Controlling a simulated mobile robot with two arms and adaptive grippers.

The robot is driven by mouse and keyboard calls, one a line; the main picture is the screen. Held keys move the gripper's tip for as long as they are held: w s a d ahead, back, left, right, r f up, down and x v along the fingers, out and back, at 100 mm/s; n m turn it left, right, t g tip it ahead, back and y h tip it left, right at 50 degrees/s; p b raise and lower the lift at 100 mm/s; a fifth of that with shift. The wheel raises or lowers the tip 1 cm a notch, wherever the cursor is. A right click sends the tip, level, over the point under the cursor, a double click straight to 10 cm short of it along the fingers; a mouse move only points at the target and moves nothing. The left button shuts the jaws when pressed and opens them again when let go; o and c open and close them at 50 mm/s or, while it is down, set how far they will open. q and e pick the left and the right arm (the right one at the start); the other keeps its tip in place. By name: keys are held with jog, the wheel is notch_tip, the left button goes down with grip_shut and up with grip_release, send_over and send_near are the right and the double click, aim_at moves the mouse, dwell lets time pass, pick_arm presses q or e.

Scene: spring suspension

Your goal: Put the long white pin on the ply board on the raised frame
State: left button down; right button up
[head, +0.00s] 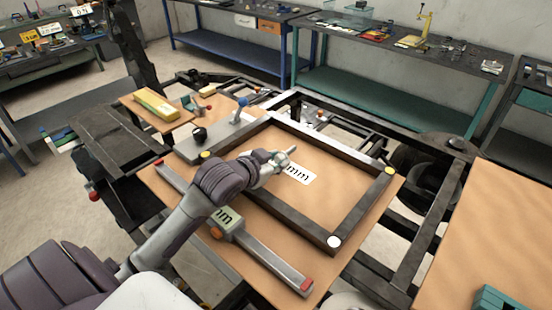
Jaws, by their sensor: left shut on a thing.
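My left arm reaches in from the lower left over the dark raised frame (288,213). My left gripper (281,160) is shut on a thin pale rod, which looks like the long white pin (291,150). The rod's tip sticks out past the fingers; the rest is hidden by them. The gripper is over the tan ply board (310,198) inside the frame. I cannot tell whether the rod touches the board. A white label (299,172) with black "mm" lettering shows just right of the gripper, partly hidden. My right gripper is not in view.
The frame has a white dot (334,242) and yellow dots at corners. A grey bar (268,264) with red ends lies along the front. A yellow block (155,104) and a dark round knob (199,134) stand behind left. Workbenches line the wall.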

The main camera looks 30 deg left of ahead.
pick_arm(q)
jog(key=shift+f, duration=0.3)
jog(key=c, duration=0.9)
grip_release()
jog(key=shift+r, duration=0.1)
